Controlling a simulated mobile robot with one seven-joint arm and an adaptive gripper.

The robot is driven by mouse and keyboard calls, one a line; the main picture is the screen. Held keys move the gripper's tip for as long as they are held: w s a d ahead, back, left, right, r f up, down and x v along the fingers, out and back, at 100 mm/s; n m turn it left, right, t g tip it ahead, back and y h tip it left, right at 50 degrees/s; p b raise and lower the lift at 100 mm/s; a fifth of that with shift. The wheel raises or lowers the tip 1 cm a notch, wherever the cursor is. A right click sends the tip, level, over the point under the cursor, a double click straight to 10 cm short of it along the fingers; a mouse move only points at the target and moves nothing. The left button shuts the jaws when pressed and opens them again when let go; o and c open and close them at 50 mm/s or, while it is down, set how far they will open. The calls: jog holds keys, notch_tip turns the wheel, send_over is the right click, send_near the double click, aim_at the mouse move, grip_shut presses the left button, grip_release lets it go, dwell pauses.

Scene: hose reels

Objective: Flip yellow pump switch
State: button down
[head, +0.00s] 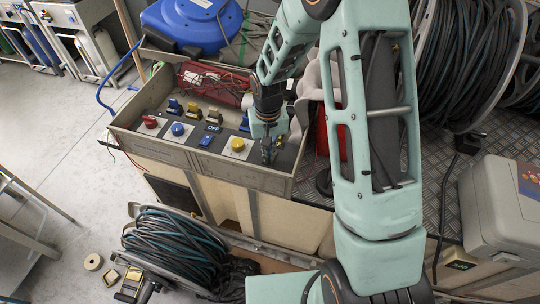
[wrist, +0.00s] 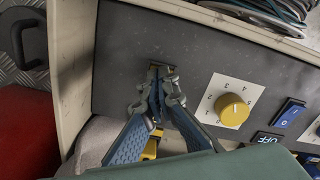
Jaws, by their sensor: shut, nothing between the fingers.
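The grey control panel (head: 195,152) is a tilted-up box front with knobs and switches. My gripper (head: 267,157) is over its right end, right of the yellow round knob (head: 238,145). In the wrist view my gripper (wrist: 157,76) has its fingertips together, close to the panel face. A small brass-yellow piece (wrist: 171,68) shows at the tips; whether they touch it is unclear. A yellow switch part (wrist: 150,149) shows beneath the fingers, mostly hidden by them. The numbered yellow knob (wrist: 232,109) lies to the right there.
A red knob (head: 150,121) and a blue knob (head: 178,129) are on the panel's left. A blue rocker switch (wrist: 288,112) lies beyond the yellow knob. The panel has raised side walls. Hose reels and a grey case (head: 505,205) stand around.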

jog(key=shift+r+p, duration=2.3)
jog(key=shift+r, duration=1.2)
